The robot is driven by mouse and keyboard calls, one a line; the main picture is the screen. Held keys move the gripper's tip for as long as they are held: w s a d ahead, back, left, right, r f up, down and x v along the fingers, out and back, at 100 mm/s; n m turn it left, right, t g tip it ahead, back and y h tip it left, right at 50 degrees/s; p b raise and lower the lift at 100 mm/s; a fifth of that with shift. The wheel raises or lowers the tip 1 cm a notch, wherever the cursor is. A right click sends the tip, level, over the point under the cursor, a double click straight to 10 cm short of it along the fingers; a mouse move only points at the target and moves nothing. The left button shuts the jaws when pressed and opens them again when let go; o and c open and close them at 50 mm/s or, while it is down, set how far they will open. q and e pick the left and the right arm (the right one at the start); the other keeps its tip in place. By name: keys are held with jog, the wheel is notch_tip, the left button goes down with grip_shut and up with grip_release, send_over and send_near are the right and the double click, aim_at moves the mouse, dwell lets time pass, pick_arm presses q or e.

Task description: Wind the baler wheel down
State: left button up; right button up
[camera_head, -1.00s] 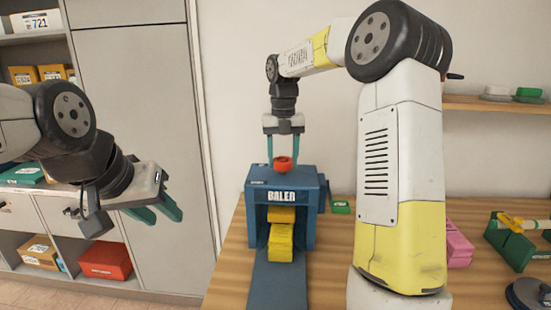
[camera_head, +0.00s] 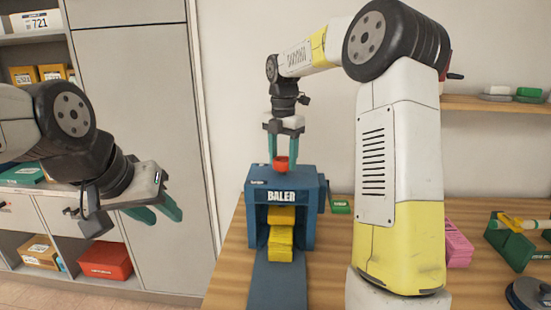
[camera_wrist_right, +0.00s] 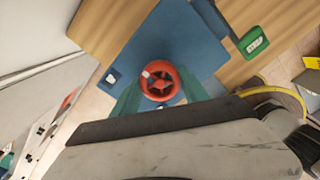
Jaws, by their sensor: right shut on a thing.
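The blue baler (camera_head: 283,205) stands on the table with its red wheel (camera_head: 281,164) on top. A yellow bundle (camera_head: 280,238) sits in its front opening. My right gripper (camera_head: 281,156) points down from above and is shut on the red wheel, with a teal finger on either side. In the right wrist view the spoked wheel (camera_wrist_right: 159,81) lies between the two fingers, over the baler's blue top (camera_wrist_right: 178,38). My left gripper (camera_head: 158,212) hangs at the left, away from the baler, with its teal fingers apart and nothing between them.
A blue ramp (camera_head: 280,286) runs forward from the baler. A small green box (camera_head: 340,206) lies just right of the baler. A pink item (camera_head: 458,250) and a green holder (camera_head: 512,240) are at the right. Shelves with boxes, including a red one (camera_head: 105,262), stand at the left.

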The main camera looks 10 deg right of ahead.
jog(key=m, duration=1.3)
jog(key=shift+r+m, duration=0.1)
jog(key=shift+m, duration=0.3)
jog(key=m, duration=1.3)
jog(key=shift+m, duration=0.3)
jog(key=m, duration=0.4)
jog(key=shift+m, duration=0.3)
jog(key=m, duration=0.9)
jog(key=shift+m, duration=2.2)
